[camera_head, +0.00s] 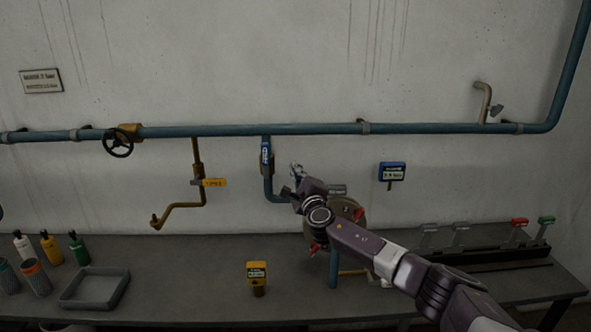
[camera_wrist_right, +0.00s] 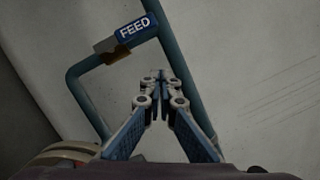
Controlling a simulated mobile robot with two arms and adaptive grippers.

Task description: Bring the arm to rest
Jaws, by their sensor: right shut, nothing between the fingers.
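My right arm comes in from the lower right in the head view. The FEED label (camera_wrist_right: 137,30) shows beyond the fingers, up and to the left. I cannot tell whether the fingers touch the pipe behind them. My arm hides part of the round brown unit (camera_head: 348,212) with red handles. My left gripper is not in view.
A teal pipe (camera_head: 220,131) runs along the wall with a black handwheel (camera_head: 118,143). A yellow-tagged valve (camera_head: 213,183) and a blue gauge (camera_head: 392,171) are on the wall. The bench (camera_head: 190,270) holds bottles, a grey tray (camera_head: 95,303), a yellow meter (camera_head: 257,272) and a lever rack (camera_head: 490,258).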

